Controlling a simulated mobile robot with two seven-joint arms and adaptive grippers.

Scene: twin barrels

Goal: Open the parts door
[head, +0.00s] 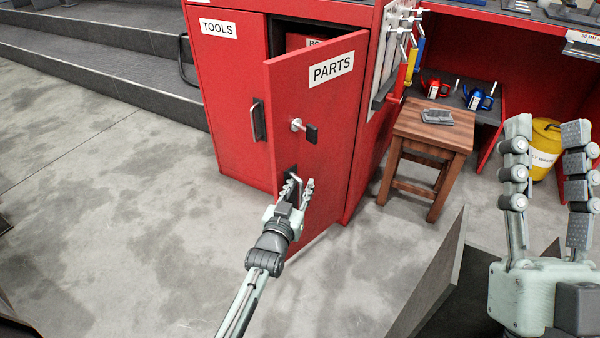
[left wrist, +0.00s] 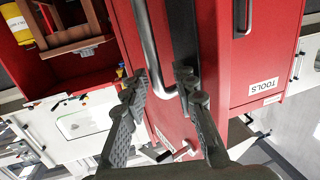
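The red PARTS door (head: 325,110) of the cabinet stands ajar, swung out from the front, with a dark gap at its left edge. A key (head: 311,132) with a dark head sticks out of its lock. Below is a metal bar handle (head: 292,172), partly hidden by my left gripper (head: 299,186). In the left wrist view, the handle (left wrist: 152,45) runs down between the left gripper's two fingers (left wrist: 163,88), which are apart; I cannot tell whether either touches it. My right gripper (head: 545,150) is open and empty at the right, away from the door.
The closed TOOLS door (head: 230,95) is left of the PARTS door. A wooden stool (head: 432,135) stands right of the cabinet, with a yellow bin (head: 546,140) farther right. Grey steps (head: 100,50) rise at the back left.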

